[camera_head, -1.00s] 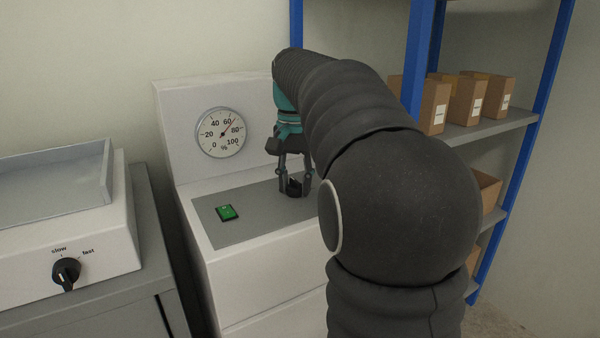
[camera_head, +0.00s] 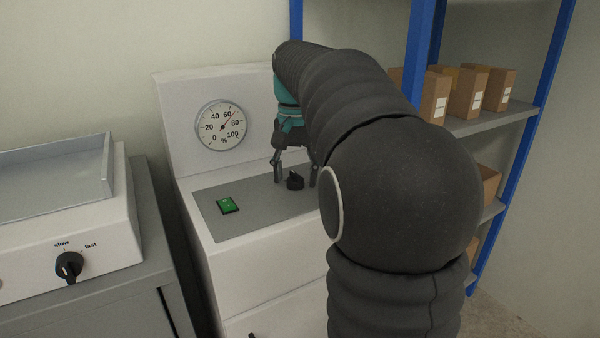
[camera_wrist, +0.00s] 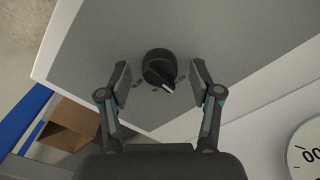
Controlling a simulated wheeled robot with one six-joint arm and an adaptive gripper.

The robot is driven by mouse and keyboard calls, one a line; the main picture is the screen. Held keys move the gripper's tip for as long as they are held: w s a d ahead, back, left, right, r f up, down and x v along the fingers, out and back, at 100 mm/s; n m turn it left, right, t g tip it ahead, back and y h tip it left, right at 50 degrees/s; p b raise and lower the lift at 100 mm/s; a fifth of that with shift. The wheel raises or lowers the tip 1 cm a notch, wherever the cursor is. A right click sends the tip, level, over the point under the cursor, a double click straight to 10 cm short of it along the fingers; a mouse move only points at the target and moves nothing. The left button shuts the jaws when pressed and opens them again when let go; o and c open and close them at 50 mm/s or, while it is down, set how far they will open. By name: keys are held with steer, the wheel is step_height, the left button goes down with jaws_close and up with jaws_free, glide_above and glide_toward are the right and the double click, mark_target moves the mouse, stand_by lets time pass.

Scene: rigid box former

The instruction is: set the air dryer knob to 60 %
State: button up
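The black air dryer knob (camera_head: 295,181) stands on the grey top panel of the white machine. In the wrist view the knob (camera_wrist: 158,66) has a white pointer mark toward the lower right; the small marks around it are too blurred to read. My gripper (camera_head: 295,176) is open, and in the wrist view its fingers (camera_wrist: 162,82) stand apart on either side of the knob with gaps.
A green switch (camera_head: 228,205) sits left of the knob on the panel. At left, another white device has a slow/fast knob (camera_head: 69,265). A blue shelf rack (camera_head: 418,60) with cardboard boxes (camera_head: 468,97) stands at right.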

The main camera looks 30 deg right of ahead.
mark_target(296, 173)
step_height(296, 173, up, 12)
stand_by(0.7)
steer(key=shift+s, duration=0.1)
stand_by(0.4)
